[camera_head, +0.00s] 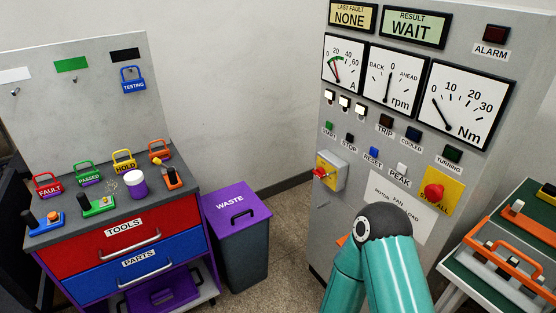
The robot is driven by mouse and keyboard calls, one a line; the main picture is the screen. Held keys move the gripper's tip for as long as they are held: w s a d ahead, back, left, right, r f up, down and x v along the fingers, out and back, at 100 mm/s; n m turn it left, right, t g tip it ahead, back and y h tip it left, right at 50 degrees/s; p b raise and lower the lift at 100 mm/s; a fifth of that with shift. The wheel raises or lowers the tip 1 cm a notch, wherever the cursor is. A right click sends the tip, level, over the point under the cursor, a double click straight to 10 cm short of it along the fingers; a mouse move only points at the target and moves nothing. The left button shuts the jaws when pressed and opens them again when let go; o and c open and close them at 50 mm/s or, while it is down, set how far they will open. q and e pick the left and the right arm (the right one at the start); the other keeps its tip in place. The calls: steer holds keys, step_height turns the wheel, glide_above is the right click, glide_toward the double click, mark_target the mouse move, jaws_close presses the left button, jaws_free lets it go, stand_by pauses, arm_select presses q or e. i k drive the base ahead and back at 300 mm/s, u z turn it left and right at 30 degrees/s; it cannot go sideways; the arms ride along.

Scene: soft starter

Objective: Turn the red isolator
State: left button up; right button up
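No gripper fingers show, and nothing is seen touching the isolator.
The grey panel (400,20) carries dials, small buttons and a red STOP ALL button (433,191). A purple-lidded waste bin (236,208) stands left of it. A tool cabinet (122,236) with padlocks and tools stands at left. A green-topped table (480,268) is at right.

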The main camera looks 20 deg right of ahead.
mark_target(320, 172)
steer(key=z, duration=0.05)
steer(key=i, duration=1.25)
steer(key=z, duration=0.35)
